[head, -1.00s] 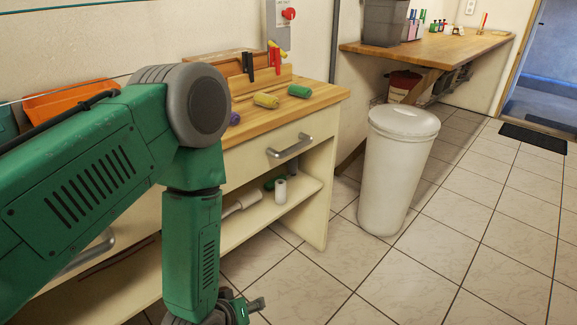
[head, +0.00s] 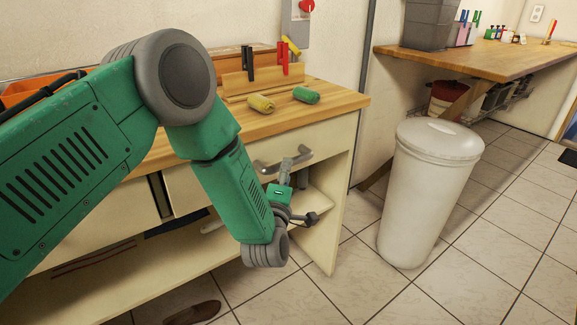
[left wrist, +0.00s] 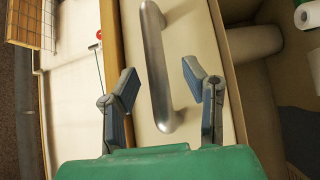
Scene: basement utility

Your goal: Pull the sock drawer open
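A cream drawer front (head: 335,142) with a grey bar handle (head: 268,166) sits under the wooden worktop and looks shut. No label shows whether it is the sock drawer. My left gripper (head: 304,185) is in front of this drawer, close to the handle, and hides part of it. In the left wrist view the gripper (left wrist: 160,82) is open. Its two fingers are on either side of the handle (left wrist: 153,55), with gaps between fingers and bar, so it holds nothing. I cannot tell the exact depth to the bar. My right gripper is not in view.
A white lidded bin (head: 430,190) stands on the tiled floor right of the cabinet. Yellow (head: 260,103) and green (head: 306,95) rolls lie on the worktop (head: 345,98). An open shelf lies below the drawer. A brown shoe-like item (head: 193,313) is on the floor.

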